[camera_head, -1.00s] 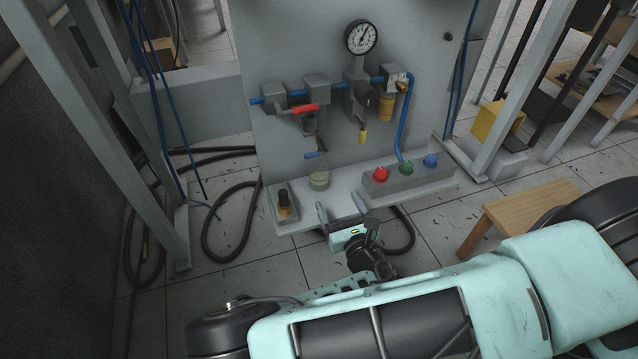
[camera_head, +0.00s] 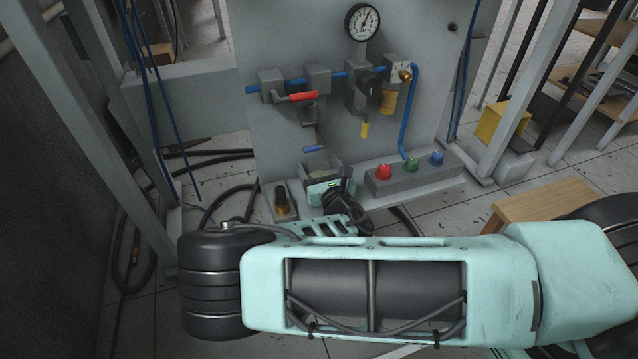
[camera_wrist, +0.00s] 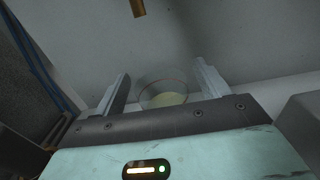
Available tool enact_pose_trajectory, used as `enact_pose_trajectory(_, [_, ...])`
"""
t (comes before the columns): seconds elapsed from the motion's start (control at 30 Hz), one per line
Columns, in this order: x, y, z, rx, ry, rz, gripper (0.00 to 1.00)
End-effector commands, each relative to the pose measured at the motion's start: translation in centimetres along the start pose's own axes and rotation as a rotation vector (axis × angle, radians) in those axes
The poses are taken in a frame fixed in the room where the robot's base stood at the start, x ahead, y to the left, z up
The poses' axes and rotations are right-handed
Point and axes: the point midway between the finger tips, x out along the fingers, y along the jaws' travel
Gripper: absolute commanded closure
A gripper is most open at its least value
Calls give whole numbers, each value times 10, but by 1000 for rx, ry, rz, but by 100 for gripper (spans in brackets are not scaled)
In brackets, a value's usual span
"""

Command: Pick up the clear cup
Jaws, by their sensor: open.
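The clear cup (camera_wrist: 163,93) shows in the wrist view as a see-through round vessel with a pale yellowish bottom. It stands on the panel's shelf, between the two fingers of my gripper (camera_wrist: 161,88). The fingers are open, one on each side of the cup, and I see gaps between them and its walls. In the head view my gripper (camera_head: 321,168) is at the shelf, and the cup (camera_head: 316,166) is mostly hidden behind it.
A grey box with red, green and blue buttons (camera_head: 410,172) is right of my gripper on the shelf. A dark knob (camera_head: 282,198) stands to the left. The upright panel (camera_head: 270,130) with valves, blue pipe and gauge (camera_head: 362,21) rises behind. A wooden stool (camera_head: 540,205) is at right.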

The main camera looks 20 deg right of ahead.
Motion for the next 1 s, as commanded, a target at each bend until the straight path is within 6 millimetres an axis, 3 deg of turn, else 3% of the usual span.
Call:
enact_pose_trajectory(0.23, [2,0,1,0,0,0,29])
enact_pose_trajectory(0.4, [1,0,1,0,0,0,76])
enact_pose_trajectory(0.5, [1,0,1,0,-1,0,81])
enact_pose_trajectory(0.77, [1,0,3,0,0,0,81])
enact_pose_trajectory(1.0, [1,0,22,-1,-1,0,81])
